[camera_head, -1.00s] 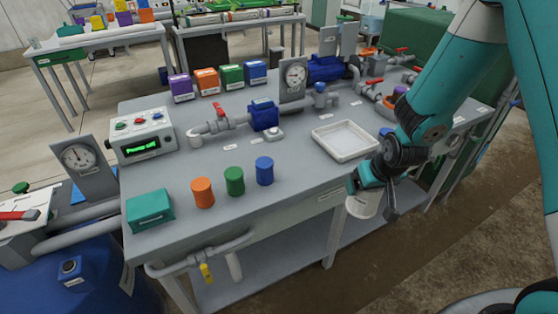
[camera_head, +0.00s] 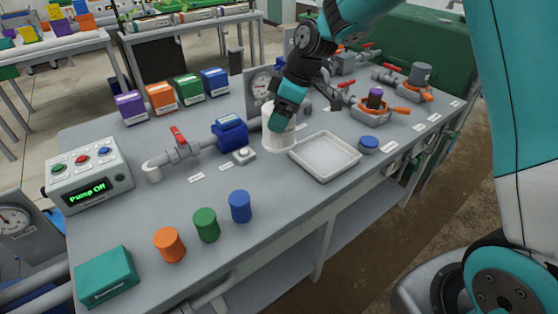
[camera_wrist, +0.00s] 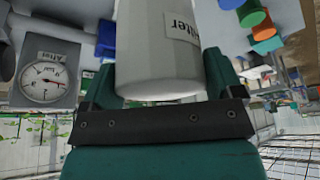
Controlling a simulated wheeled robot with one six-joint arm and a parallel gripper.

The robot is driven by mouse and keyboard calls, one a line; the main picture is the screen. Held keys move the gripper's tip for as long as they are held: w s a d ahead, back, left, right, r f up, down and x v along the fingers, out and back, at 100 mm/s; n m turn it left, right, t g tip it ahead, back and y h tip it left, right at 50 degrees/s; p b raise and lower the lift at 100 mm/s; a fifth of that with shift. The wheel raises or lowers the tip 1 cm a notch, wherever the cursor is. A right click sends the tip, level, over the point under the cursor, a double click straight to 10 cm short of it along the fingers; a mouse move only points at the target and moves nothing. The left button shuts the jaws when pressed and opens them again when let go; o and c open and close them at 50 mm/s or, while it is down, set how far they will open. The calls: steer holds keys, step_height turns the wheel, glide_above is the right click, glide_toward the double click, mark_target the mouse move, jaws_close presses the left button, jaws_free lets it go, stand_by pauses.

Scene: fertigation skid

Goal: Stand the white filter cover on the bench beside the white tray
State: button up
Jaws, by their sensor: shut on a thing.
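The white filter cover (camera_head: 277,136) is a pale cylinder, upright at the left side of the white tray (camera_head: 347,174) in the head view. My gripper (camera_head: 284,112) is shut on it from above and partly hides its top. In the wrist view the cover (camera_wrist: 160,45) fills the space between the fingers, and part of its label shows. The cover's base is at or just above the bench (camera_head: 262,205); I cannot tell whether it touches. The tray is shallow and looks empty.
A blue cap (camera_head: 369,144) lies right of the tray. Orange, green and blue cylinders stand nearer the front edge.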

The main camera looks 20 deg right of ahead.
mark_target(293, 130)
steer(key=shift+d+f+p, duration=0.15)
steer(key=shift+f+p, duration=0.45)
steer(key=shift+f, duration=6.4)
